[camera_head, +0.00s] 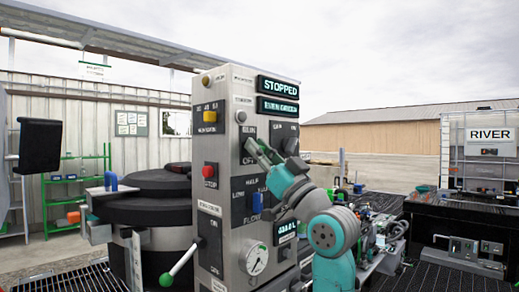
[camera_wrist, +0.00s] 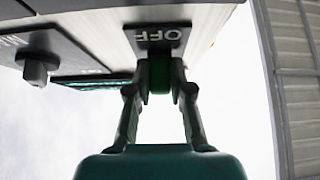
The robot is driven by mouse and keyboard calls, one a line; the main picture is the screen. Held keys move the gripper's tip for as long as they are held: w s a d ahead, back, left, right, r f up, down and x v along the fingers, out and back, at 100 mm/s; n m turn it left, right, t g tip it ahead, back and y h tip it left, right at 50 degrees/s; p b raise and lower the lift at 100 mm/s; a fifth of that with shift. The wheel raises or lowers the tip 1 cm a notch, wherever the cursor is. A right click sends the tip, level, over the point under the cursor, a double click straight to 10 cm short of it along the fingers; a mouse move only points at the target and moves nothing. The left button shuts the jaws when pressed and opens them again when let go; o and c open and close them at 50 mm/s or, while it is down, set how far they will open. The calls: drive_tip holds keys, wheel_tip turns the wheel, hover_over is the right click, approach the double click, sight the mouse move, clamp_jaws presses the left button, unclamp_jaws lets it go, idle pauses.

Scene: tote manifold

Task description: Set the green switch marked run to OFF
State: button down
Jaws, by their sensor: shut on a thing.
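The green run switch (camera_wrist: 159,74) shows in the wrist view as a small dark green block between my fingertips. My gripper (camera_wrist: 159,88) is shut on it, one finger on each side. A dark plate reading OFF (camera_wrist: 158,36) lies right beside the held switch. In the head view my gripper (camera_head: 256,150) reaches the front panel of the grey control cabinet (camera_head: 225,190), over the upper left switch plate, and hides most of the switch there. The exact lever angle cannot be told. The cabinet's top display (camera_head: 278,87) reads STOPPED.
A yellow selector (camera_head: 209,116) and a red stop button (camera_head: 209,171) are on the left face.

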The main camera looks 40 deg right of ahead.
idle(0.3)
drive_tip(key=c, duration=1)
unclamp_jaws()
drive_tip(key=shift+c, duration=0.2)
drive_tip(key=v, duration=1.2)
